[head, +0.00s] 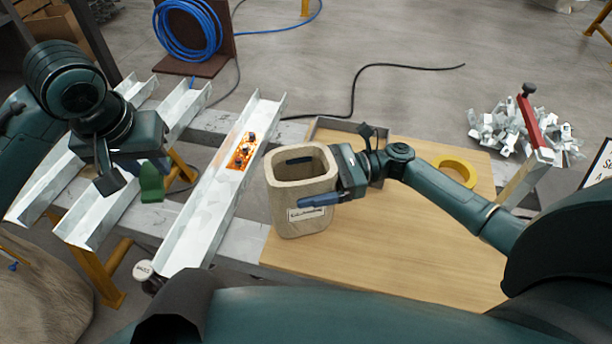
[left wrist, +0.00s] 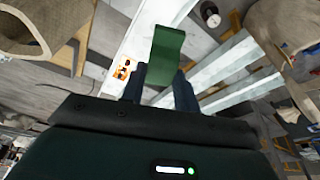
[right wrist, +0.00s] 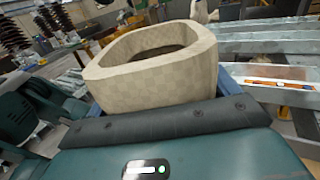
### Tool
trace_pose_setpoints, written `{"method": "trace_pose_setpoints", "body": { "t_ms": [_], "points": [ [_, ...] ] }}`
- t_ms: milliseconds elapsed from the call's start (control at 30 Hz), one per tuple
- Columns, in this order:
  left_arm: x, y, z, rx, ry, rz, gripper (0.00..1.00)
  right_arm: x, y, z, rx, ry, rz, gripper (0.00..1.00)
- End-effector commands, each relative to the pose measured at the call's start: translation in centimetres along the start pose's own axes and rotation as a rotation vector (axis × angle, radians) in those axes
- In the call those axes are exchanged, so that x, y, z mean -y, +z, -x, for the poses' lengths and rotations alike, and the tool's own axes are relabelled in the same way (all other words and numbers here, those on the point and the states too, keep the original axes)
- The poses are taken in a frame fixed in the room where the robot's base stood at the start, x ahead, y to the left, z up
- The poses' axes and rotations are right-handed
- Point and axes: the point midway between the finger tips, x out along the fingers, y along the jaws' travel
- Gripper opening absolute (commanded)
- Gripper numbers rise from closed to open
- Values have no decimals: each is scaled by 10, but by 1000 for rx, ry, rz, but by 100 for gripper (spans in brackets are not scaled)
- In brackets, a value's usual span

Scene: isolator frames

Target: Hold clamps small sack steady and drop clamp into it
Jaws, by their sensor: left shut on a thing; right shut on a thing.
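The small beige sack (head: 300,212), with a white label, stands upright and open-topped on the wooden board. In the right wrist view the sack's rim (right wrist: 150,72) fills the space ahead of the fingers. My left gripper (head: 135,178) is shut on a green piece (head: 151,183), likely the clamp, above the metal channels left of the sack. The green clamp also shows between the fingers in the left wrist view (left wrist: 166,52). The sack's bottom inside is hidden.
A long metal channel (head: 215,200) with an orange patterned item (head: 242,151) lies between my left gripper and the sack. A yellow tape ring (head: 458,171) lies on the wooden board (head: 400,240). A pile of metal pieces (head: 522,130) and a red-handled tool (head: 528,118) are at right.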

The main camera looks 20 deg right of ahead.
Motion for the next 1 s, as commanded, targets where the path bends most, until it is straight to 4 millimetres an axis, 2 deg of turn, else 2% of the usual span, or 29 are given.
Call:
{"method": "trace_pose_setpoints", "body": {
  "t_ms": [33,100,300,400,500,600,733,1000],
  "points": [
    [-26,-13,10,-9,19,-60,0,0,0,0,0,-1,0,62],
    [-57,-25,19,-8,40,-142,0,0,0,0,-1,-1,0,62],
    [-142,-45,50,-6,97,-356,0,0,0,0,-1,-1,0,62],
    [-175,-48,63,-4,120,-440,0,0,0,0,-1,-1,0,62],
    [-199,-48,72,-2,137,-498,0,0,0,0,-1,-1,0,62],
    [-213,-48,77,-2,147,-532,0,0,0,0,-1,-1,0,62],
    [-219,-46,75,1,153,-549,0,0,0,0,-1,0,0,62],
    [-218,-38,46,1,153,-547,0,0,0,0,-1,0,0,62]
  ]
}}
